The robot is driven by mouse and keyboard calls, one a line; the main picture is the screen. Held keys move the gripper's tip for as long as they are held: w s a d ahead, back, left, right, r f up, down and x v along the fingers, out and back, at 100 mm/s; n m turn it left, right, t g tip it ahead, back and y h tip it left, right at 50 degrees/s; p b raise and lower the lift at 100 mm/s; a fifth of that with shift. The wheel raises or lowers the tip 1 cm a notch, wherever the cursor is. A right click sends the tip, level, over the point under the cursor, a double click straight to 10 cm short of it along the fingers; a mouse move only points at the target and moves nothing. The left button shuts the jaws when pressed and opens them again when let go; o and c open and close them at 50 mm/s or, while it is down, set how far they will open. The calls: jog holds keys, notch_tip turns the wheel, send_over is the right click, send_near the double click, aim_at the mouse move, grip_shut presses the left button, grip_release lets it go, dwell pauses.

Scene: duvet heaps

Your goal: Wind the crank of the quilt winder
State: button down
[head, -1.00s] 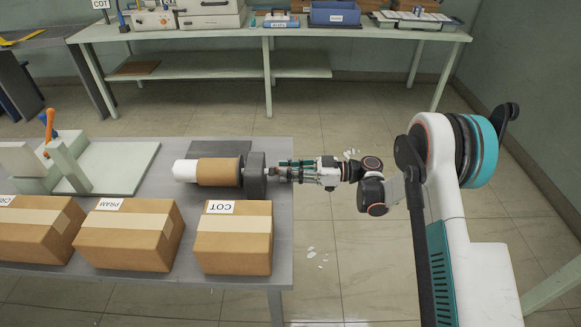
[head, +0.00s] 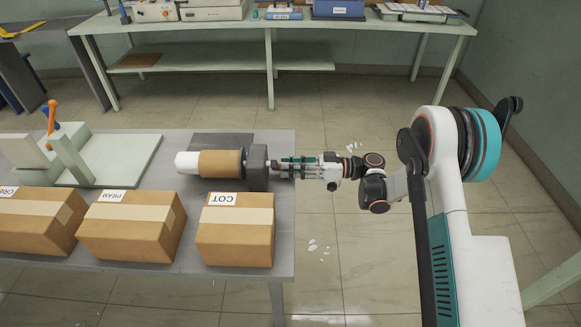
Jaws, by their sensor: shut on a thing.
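The quilt winder (head: 257,168) appears to be the dark grey block at the right end of the work table. A white roll with a brown band (head: 221,163) lies level on its left side. My gripper (head: 279,168) comes in level from the right and is shut at the block's right face, where the crank would be. The fingers hide most of the crank, so its angle cannot be told.
Boxes labelled COT (head: 235,231) and PRAM (head: 131,228) stand along the table's near edge, with another at the left. A pale green stand with an orange handle (head: 51,116) is at the left. The floor right of the table is mostly clear.

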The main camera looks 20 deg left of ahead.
jog(key=c, duration=1.4)
grip_release()
jog(key=shift+c, duration=0.2)
jog(key=shift+w+d, duration=0.1)
jog(key=v, duration=1.1)
jog(key=shift+d, duration=0.4)
jog(key=shift+w, duration=0.1)
